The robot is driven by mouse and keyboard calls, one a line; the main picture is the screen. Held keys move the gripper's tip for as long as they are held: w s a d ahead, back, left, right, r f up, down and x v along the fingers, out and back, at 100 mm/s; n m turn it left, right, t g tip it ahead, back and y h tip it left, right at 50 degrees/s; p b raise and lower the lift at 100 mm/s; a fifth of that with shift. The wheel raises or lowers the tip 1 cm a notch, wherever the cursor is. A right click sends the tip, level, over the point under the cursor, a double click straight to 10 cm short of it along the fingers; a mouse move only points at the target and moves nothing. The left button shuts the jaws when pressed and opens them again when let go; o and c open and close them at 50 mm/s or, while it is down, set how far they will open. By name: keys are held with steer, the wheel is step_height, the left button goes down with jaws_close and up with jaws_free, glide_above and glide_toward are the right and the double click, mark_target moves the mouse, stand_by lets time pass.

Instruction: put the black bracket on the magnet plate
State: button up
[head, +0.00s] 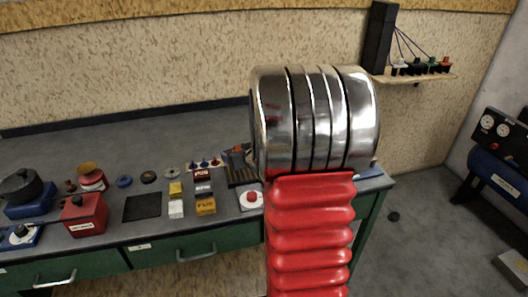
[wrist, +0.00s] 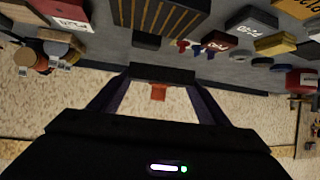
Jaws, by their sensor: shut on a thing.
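In the wrist view my gripper (wrist: 162,80) has its two dark fingers converging on a black bar-shaped piece (wrist: 162,72), which looks like the black bracket. It is held off the bench, its outline hard to make out against the dark jaws. A small orange-red piece (wrist: 158,92) shows just below it; I cannot tell whether it belongs to the held piece. In the head view my arm hides most of the gripper area. A flat black square (head: 142,206) lies on the bench; it may be the magnet plate, but I cannot tell for certain.
The grey bench (head: 80,150) holds a red box (head: 84,216), a black pot (head: 20,186), small yellow and white boxes, and a dark striped rack (wrist: 170,14) near the gripper. A wall shelf (head: 420,77) carries small items. Bare bench lies behind the row.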

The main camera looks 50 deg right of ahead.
steer(key=w+a+n+y, duration=0.2)
steer(key=w+a, duration=0.1)
steer(key=a, duration=1.4)
steer(key=w+a+f+n+y, duration=0.1)
steer(key=w+a, duration=0.3)
steer(key=a, duration=1.4)
steer(key=shift+f+n+t+y, duration=0.3)
steer(key=shift+n+t+y, duration=0.1)
steer(key=shift+n+y, duration=0.15)
steer(key=shift+d, duration=0.1)
